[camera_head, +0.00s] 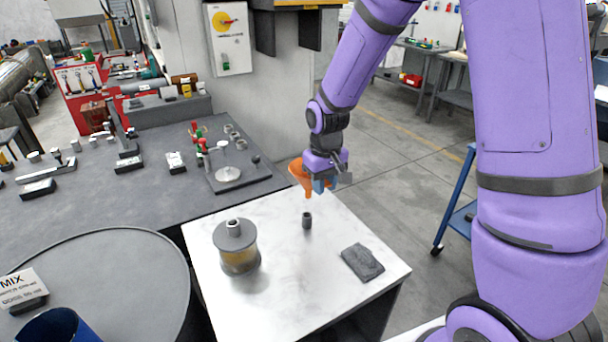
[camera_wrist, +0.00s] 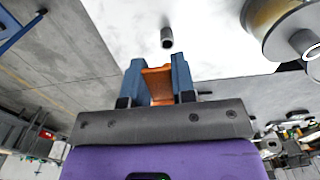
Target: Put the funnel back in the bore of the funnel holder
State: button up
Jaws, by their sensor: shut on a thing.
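The orange funnel (camera_head: 299,174) is held in my gripper (camera_head: 318,184), above the far part of the white table. Its wide part is up and its narrow end points down. In the wrist view the orange funnel (camera_wrist: 160,84) shows between the two blue fingers of my gripper (camera_wrist: 158,72), which are shut on it. A small dark upright tube with an open top (camera_head: 307,220), apparently the funnel holder, stands on the table, below and apart from the funnel. The tube also shows in the wrist view (camera_wrist: 167,38), ahead of the fingers.
The white table (camera_head: 285,290) also bears an amber jar with a grey lid and short neck (camera_head: 238,250) at left and a dark grey pad (camera_head: 362,263) at right. A dark bench (camera_head: 110,205) with a fixture plate (camera_head: 230,176) lies behind left. The tabletop around the tube is clear.

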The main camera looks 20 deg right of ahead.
jog(key=shift+w+a, duration=0.1)
jog(key=shift+w, duration=0.05)
jog(key=shift+f, duration=2.9)
jog(key=shift+f, duration=2.2)
jog(key=o, duration=1)
notch_tip(320, 180, up, 11)
jog(key=shift+f, duration=0.1)
